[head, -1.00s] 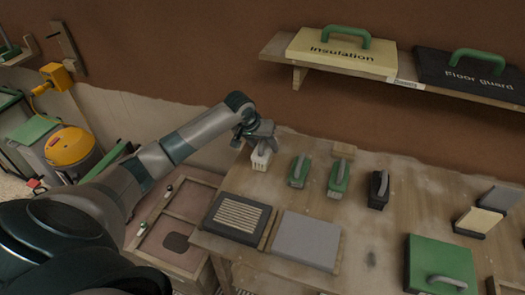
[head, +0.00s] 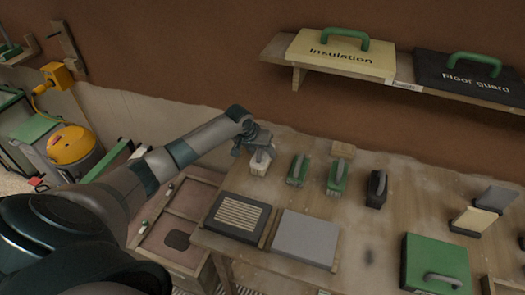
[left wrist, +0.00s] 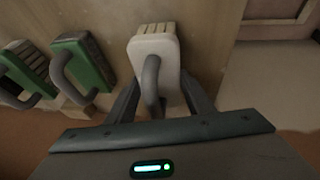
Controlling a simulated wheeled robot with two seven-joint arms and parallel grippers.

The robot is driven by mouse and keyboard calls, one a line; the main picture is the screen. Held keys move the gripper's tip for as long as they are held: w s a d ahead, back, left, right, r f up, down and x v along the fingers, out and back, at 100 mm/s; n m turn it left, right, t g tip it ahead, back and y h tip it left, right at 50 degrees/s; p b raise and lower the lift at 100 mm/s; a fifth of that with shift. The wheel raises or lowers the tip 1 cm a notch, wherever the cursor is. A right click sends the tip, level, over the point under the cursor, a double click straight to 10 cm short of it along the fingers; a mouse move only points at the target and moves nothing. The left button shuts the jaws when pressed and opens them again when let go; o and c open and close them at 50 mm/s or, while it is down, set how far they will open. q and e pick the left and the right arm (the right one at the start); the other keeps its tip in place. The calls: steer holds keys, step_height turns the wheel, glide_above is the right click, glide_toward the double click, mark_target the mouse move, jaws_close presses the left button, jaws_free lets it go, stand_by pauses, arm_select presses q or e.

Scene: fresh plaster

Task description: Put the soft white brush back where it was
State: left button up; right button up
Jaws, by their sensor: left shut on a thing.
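The soft white brush (head: 259,163) is at the back left of the workbench (head: 345,215), left of the two green-backed brushes. My left gripper (head: 256,148) is above it and shut on its grey handle. In the left wrist view the brush's white back (left wrist: 156,48) and looped handle show between my gripper's fingers (left wrist: 156,100). The brush is at or just above the bench top; I cannot tell whether it touches. My right gripper is not in view.
A green brush (head: 298,170), another green brush (head: 338,178) and a dark brush (head: 376,189) stand in a row to the right. A ribbed dark pad (head: 238,216) and a grey board (head: 306,238) lie in front. A shelf (head: 300,77) hangs above.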

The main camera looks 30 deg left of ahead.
arm_select(q)
steer(key=shift+f, duration=0.1)
steer(key=o, duration=1)
steer(key=shift+s+a+r, duration=0.1)
steer(key=shift+s+r, duration=0.15)
steer(key=shift+r, duration=0.45)
steer(key=b+v, duration=0.2)
steer(key=v, duration=0.8)
steer(key=shift+s+r, duration=0.15)
steer(key=shift+r, duration=0.2)
